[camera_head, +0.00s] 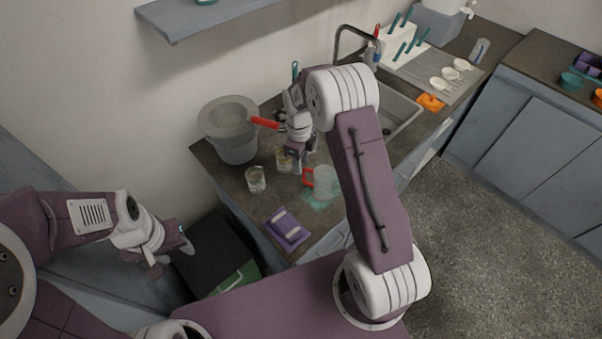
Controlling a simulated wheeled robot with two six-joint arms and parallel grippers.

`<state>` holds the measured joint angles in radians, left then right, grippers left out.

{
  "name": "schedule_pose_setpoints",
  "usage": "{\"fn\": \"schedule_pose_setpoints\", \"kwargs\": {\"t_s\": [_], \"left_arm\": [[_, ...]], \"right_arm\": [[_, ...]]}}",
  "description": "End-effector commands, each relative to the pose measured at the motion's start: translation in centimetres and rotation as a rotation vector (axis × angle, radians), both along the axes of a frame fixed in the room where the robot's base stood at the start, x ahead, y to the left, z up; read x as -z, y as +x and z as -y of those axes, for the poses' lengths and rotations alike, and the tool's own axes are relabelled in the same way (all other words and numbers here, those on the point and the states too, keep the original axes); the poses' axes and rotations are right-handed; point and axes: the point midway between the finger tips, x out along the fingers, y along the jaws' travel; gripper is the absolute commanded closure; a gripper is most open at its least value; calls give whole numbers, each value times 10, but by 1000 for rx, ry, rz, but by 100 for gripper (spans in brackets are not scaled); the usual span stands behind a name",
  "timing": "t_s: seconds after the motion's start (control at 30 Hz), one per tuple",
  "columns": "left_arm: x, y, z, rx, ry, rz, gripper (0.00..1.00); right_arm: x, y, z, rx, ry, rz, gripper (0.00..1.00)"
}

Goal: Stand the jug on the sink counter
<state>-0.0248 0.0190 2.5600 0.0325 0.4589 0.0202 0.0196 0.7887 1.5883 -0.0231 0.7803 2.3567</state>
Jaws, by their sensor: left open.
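A clear jug (326,181) with a red handle (307,177) is on the dark counter beside the sink (401,112). My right arm passes close in front of its right side, and I cannot tell if it stands fully upright. My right gripper (297,160) is just above and left of the red handle. Its fingers are small and partly hidden by its own wrist, so I cannot tell whether they are open or touch anything. My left gripper (172,258) is open and empty, low at the left, away from the counter.
Two small glass beakers (256,179) stand left of the jug. A grey bucket (235,148) with a red-handled sieve (232,116) is behind them. A purple box (287,228) lies at the front. Teal stuff (318,203) is spread by the jug. A faucet (347,38) rises behind the sink.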

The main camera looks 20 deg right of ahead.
Motion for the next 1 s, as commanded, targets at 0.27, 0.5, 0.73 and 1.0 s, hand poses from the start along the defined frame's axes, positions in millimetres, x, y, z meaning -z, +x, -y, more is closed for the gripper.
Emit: {"fn": "schedule_pose_setpoints", "kwargs": {"t_s": [0.27,0.5,0.73,1.0], "left_arm": [[3,0,0,0,0,0,55],[3,0,0,0,0,0,55],[3,0,0,0,0,0,55],[3,0,0,0,0,0,55]], "right_arm": [[-43,1,-1,0,0,1,67],[-51,-7,-3,-112,4,5,67],[-71,-82,-14,-1076,2,46,67],[-72,-175,-21,-2111,-66,67,67]]}}
